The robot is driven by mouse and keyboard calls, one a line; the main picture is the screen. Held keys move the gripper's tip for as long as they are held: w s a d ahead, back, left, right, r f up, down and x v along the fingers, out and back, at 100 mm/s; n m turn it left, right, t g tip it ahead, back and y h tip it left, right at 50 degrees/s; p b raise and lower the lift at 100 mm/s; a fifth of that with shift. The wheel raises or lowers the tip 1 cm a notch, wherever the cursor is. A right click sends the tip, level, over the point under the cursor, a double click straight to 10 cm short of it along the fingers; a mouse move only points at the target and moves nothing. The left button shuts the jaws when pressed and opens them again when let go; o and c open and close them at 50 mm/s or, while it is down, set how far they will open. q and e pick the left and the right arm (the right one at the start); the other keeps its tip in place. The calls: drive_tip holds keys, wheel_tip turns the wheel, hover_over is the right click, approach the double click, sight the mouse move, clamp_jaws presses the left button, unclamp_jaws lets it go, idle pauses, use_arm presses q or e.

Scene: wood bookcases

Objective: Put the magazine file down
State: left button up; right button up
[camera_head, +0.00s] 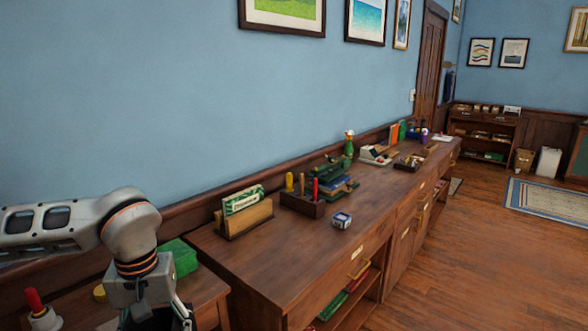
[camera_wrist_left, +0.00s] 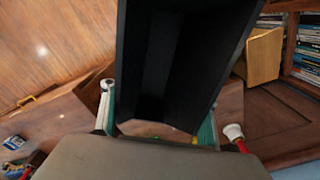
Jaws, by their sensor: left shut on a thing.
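The black magazine file (camera_wrist_left: 185,60) fills the upper middle of the left wrist view, its dark hollow inside facing the camera. My left gripper (camera_wrist_left: 160,118) is shut on it, with a greenish finger pad on either side. In the head view my left gripper (camera_head: 162,312) is at the bottom left, pointing down, cut off by the frame edge. Only a small dark part shows there below the wrist, so most of the file is out of that view. Whether the file touches a surface cannot be told. My right gripper is not in view.
A long wooden cabinet (camera_head: 290,255) runs along the wall, its near top bare. On it stand a letter holder (camera_head: 245,215), a pen organizer (camera_head: 303,205) and a small blue-white box (camera_head: 341,220). A green box (camera_head: 180,257) and a red-handled item (camera_head: 42,315) are near my left arm.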

use_arm(q)
drive_tip(key=f+m, duration=0.2)
drive_tip(key=m, duration=0.1)
drive_tip(key=shift+d+f, duration=0.2)
drive_tip(key=shift+f, duration=0.05)
